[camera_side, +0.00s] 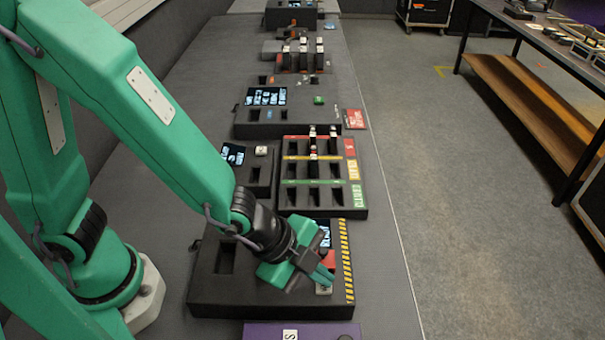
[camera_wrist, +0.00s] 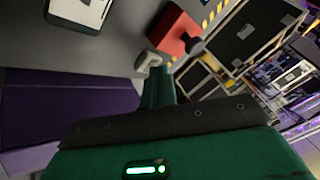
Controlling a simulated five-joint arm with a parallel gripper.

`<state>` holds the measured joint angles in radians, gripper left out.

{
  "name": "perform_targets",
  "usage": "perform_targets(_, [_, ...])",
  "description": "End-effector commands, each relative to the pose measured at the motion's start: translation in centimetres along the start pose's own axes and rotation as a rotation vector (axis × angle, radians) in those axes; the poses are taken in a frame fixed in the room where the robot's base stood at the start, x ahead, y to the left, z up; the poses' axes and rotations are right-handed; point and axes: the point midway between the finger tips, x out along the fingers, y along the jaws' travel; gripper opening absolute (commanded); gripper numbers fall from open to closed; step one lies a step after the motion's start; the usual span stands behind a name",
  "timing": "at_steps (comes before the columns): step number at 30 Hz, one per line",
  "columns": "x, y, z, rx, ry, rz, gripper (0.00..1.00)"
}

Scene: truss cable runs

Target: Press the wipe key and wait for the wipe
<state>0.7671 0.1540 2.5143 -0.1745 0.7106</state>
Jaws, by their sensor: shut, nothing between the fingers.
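A black box (camera_side: 270,293) with a yellow-and-black striped right edge lies on the near part of the bench. A small pale key (camera_side: 323,290) sits on it near that edge; the key also shows in the wrist view (camera_wrist: 148,61). My gripper (camera_side: 324,277) is shut and empty, tilted down over the box's right side. In the wrist view its fingertips (camera_wrist: 160,76) are right beside the pale key. I cannot tell whether they touch it. A red block (camera_side: 330,258) on a dark part is just beyond the fingers and partly hidden in the side view; it is clear in the wrist view (camera_wrist: 176,31).
A small lit screen (camera_side: 324,233) is on the box behind my gripper, partly covered. A slotted tray (camera_side: 291,211) with red, yellow and green rows stands behind the box. A purple panel (camera_side: 270,332) lies at the near edge.

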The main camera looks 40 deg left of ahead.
Motion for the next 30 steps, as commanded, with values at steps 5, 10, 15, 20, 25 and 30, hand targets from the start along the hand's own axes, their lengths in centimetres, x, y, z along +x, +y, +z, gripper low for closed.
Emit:
perform_targets(5, [0.14,0.11,0.13,0.000,-0.002,0.001,0.00])
perform_targets(10, [0.25,0.16,0.19,0.000,-0.001,0.001,0.00])
perform_targets(15, [0.25,0.16,0.19,0.000,-0.001,0.001,0.00])
perform_targets(20, [0.22,0.15,0.18,0.000,-0.001,0.001,0.00])
perform_targets(25, [-0.05,0.01,0.02,0.000,-0.001,0.001,0.00])
perform_targets(30, [-0.62,-0.27,-0.32,0.000,0.000,0.000,0.00])
